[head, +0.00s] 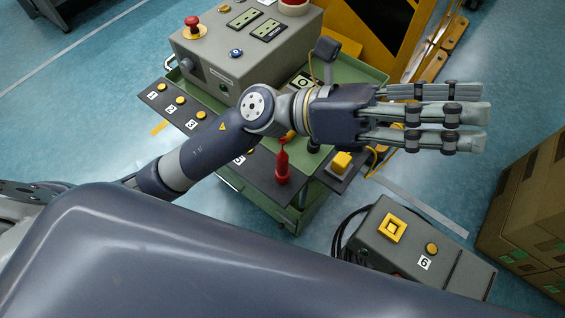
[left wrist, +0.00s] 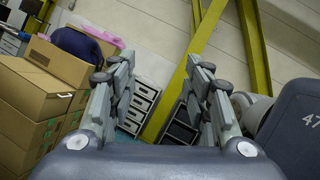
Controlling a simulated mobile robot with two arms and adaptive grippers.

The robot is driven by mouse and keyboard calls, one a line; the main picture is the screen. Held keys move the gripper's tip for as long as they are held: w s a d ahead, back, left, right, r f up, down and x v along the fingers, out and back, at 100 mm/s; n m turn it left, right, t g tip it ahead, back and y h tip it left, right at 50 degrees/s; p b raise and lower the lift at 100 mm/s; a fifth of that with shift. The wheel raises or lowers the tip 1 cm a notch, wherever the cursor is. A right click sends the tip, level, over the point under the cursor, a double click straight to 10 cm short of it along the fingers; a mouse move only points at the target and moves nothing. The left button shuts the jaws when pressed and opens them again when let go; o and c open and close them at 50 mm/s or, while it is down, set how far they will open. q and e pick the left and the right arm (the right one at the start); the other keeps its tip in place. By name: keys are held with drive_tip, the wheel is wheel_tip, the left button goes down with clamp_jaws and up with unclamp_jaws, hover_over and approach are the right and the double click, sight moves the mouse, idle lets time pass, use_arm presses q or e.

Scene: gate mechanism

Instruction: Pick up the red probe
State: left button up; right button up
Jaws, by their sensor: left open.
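The red probe (head: 282,164) stands upright on the dark front panel of the green cart, near the cart's front right corner. My left gripper (head: 468,126) reaches in from the left above the cart, its fingers pointing right, beyond the cart's edge. The gripper is open and empty, higher than the probe and well to its right. In the left wrist view my left gripper (left wrist: 165,95) shows its two finger pairs spread apart with nothing between them. The probe does not show in that view. My right gripper is not in view.
A grey control box (head: 225,65) with a red button stands on the green cart (head: 365,72). A yellow block (head: 342,161) sits right of the probe. A grey box marked 6 (head: 420,248) is at the lower right. Cardboard boxes (head: 530,215) stand at the right edge.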

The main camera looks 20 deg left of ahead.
use_arm(q)
drive_tip(key=s+d+f+m+g+y, duration=0.2)
drive_tip(key=s+f+m+g+y, duration=0.2)
drive_tip(key=f+m+y, duration=0.3)
drive_tip(key=m+t+y, duration=0.5)
drive_tip(key=m+y, duration=0.1)
drive_tip(key=y, duration=0.9)
hover_over(284, 157)
drive_tip(key=f, duration=1.8)
drive_tip(key=shift+s+d+f, duration=0.1)
drive_tip(key=shift+d+f, duration=0.05)
drive_tip(key=shift+d, duration=0.2)
drive_tip(key=shift+a+f+y, duration=0.2)
drive_tip(key=shift+f+y, duration=0.1)
drive_tip(key=shift+f, duration=0.05)
wheel_tip(284, 157, down, 4)
drive_tip(key=shift+f+p, duration=0.25)
drive_tip(key=shift+p, duration=0.2)
drive_tip(key=shift+a+f+p, duration=0.15)
drive_tip(key=shift+f+p, duration=0.2)
drive_tip(key=shift+f, duration=0.2)
drive_tip(key=f, duration=0.1)
drive_tip(key=f+p, duration=0.1)
drive_tip(key=f, duration=0.1)
drive_tip(key=shift+w+a+f, duration=0.25)
drive_tip(key=shift+a+f, duration=0.05)
drive_tip(key=shift+f, duration=0.4)
drive_tip(key=shift+c, duration=0.6)
clamp_jaws()
